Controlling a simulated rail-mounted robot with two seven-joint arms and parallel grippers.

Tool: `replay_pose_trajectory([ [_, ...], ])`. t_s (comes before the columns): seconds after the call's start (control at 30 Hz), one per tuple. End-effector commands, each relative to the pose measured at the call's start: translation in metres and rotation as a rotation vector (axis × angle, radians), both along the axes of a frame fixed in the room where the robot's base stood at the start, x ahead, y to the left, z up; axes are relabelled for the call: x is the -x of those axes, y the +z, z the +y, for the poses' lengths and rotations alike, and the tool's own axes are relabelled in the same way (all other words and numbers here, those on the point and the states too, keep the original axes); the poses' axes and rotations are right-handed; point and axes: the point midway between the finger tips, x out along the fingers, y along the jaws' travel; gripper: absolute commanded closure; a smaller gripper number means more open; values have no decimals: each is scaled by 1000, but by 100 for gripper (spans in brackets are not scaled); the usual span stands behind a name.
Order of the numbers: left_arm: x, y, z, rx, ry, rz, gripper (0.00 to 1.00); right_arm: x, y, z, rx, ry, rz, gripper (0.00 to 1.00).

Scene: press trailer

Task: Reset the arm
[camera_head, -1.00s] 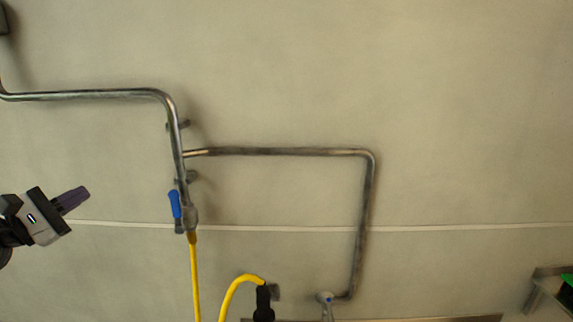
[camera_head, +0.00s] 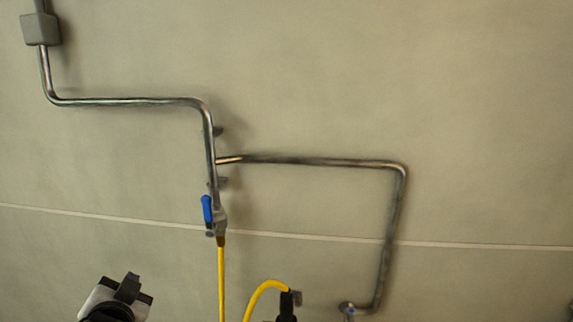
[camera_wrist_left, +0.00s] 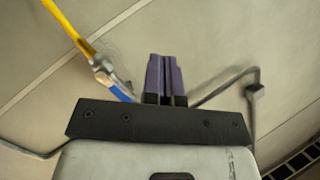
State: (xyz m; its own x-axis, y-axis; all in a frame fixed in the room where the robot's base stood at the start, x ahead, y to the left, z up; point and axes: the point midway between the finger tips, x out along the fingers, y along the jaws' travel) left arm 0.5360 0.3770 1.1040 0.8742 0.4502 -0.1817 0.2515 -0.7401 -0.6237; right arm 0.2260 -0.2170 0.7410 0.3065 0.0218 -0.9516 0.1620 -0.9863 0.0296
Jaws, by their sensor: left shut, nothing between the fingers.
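My left gripper (camera_head: 130,286) is at the bottom left of the head view, in front of the wall and below the blue-handled valve. Its fingers are mostly hidden by its own body there. In the left wrist view its purple fingers (camera_wrist_left: 164,78) are closed together with nothing between them. My right gripper is not in view.
Metal pipes (camera_head: 130,101) run along the beige wall. A valve with a blue handle (camera_head: 207,209) has a yellow hose (camera_head: 221,280) hanging from it; the handle also shows in the left wrist view (camera_wrist_left: 121,92). A grey box (camera_head: 41,29) is at upper left. The wall's right side is bare.

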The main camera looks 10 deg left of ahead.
Motion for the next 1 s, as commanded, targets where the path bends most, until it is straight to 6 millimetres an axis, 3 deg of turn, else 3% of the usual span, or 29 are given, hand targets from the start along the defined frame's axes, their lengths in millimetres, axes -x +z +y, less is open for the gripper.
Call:
replay_pose_trajectory([
  [0.03, 12, -28, -22, 64, -49, 77, 100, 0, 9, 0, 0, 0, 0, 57],
  [0.1, 32, -66, -50, 146, -114, 169, 100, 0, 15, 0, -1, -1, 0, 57],
  [0.2, 63, -110, -84, 252, -191, 268, 100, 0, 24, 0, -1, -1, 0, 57],
  [0.3, 98, -148, -108, 348, -221, 363, 100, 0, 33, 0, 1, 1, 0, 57],
  [0.5, 175, -219, -138, 517, -189, 576, 100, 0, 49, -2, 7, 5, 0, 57],
  [0.6, 210, -246, -148, 574, -161, 673, 100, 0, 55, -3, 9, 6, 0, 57],
  [0.8, 270, -279, -160, 644, -111, 825, 100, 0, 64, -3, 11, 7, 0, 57],
  [0.97, 317, -296, -161, 658, -74, 936, 100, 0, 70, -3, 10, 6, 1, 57],
  [1.0, 313, -280, -161, 657, -78, 927, 100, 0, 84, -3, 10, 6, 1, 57],
])
